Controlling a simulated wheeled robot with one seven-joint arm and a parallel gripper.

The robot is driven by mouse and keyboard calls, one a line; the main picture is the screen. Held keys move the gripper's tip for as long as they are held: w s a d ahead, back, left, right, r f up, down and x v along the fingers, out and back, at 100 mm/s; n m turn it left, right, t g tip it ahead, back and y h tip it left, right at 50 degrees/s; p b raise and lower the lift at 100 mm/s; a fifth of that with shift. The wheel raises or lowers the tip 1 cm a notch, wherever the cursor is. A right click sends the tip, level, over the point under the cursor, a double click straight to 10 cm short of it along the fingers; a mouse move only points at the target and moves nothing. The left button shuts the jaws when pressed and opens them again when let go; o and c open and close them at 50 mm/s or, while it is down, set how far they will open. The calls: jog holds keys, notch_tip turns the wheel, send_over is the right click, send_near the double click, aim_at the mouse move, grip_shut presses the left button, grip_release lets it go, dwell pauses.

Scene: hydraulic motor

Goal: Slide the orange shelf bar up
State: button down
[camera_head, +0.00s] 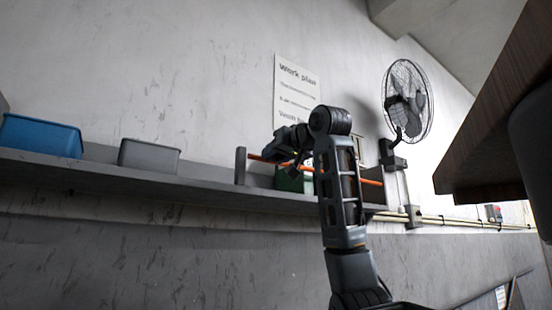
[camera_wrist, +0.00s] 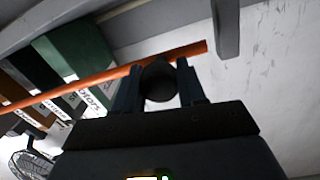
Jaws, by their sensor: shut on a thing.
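The orange shelf bar (camera_head: 369,182) runs along the front of the wall shelf, sloping slightly down to the right in the head view. In the wrist view the bar (camera_wrist: 60,91) crosses from lower left to upper right, and its right end stops close to a grey post (camera_wrist: 226,28). My gripper (camera_head: 296,163) is at the bar's left part. In the wrist view the fingers of my gripper (camera_wrist: 158,75) are at the bar, on either side of a dark round knob (camera_wrist: 158,82) that shows against it. The exact contact is partly hidden by the fingers.
A blue bin (camera_head: 40,136) and a grey bin (camera_head: 148,156) stand on the shelf (camera_head: 120,177) to the left. A green box (camera_head: 290,180) is behind the bar. A wall fan (camera_head: 408,100) hangs to the right. A wooden overhang (camera_head: 490,130) juts in at far right.

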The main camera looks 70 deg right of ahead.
jog(key=c, duration=0.7)
grip_release()
jog(key=shift+r, duration=0.25)
jog(key=b+v, duration=0.2)
jog(key=v, duration=0.5)
jog(key=shift+s+a+f+b, duration=0.1)
jog(key=shift+s+a+b, duration=0.15)
jog(key=shift+s+b, duration=0.1)
